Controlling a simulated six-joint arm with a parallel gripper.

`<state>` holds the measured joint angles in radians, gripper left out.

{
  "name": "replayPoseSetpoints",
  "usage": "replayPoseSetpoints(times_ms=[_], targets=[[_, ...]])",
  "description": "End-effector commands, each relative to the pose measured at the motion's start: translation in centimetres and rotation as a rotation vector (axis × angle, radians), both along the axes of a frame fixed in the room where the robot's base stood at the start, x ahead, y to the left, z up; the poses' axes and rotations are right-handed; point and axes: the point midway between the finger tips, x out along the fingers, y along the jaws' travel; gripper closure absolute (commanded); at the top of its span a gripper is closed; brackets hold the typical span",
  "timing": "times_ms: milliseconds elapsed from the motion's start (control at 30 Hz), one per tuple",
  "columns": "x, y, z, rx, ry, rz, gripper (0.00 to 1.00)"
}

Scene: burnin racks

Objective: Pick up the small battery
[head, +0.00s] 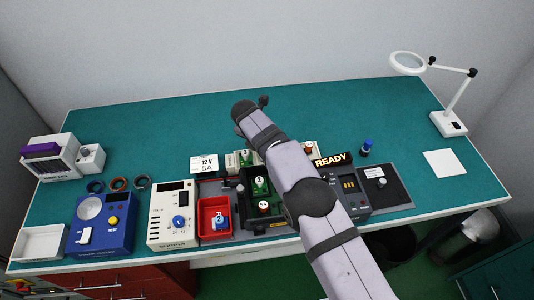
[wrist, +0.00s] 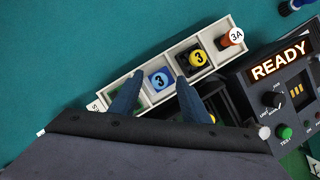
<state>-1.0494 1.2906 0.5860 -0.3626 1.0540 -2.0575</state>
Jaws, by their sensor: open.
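No thing in view is plainly marked as a small battery, and I cannot tell which one it is. In the wrist view my gripper (wrist: 159,78) is open, its two dark blue fingertips apart over a white compartment tray (wrist: 213,28). A blue block marked 3 (wrist: 160,79) shows between the fingertips, and a yellow-topped block marked 3 (wrist: 197,58) sits just right of them. An orange and white piece marked 3A (wrist: 231,38) is at the tray's right end. Nothing is seen held. In the head view my arm hides the fingers and part of the tray.
A tester with a READY display (wrist: 280,60) stands close to the right of the tray. A red bin (head: 204,231) holds a blue piece marked 2 (head: 218,217). A power unit (head: 172,214) and a blue tester (head: 103,224) stand left. The back of the green bench (head: 170,125) is clear.

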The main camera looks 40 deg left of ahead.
Motion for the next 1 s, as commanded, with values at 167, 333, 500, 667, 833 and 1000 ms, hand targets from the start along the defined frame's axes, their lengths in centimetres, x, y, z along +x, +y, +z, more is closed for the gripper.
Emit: replayPoseSetpoints(times_ms=[167, 333, 500, 667, 833, 1000], targets=[[0.0, 0.0, 0.0, 0.000, 0.000, 0.000, 0.84], [0.0, 0.0, 0.1, 0.001, -0.001, 0.000, 1.00], [0.0, 0.0, 0.1, 0.001, -0.001, 0.000, 1.00], [0.1, 0.1, 0.8, 0.004, -0.003, -0.001, 1.00], [0.1, 0.1, 2.9, 0.006, -0.003, 0.000, 1.00], [0.1, 0.1, 6.0, 0.005, -0.003, 0.000, 1.00]])
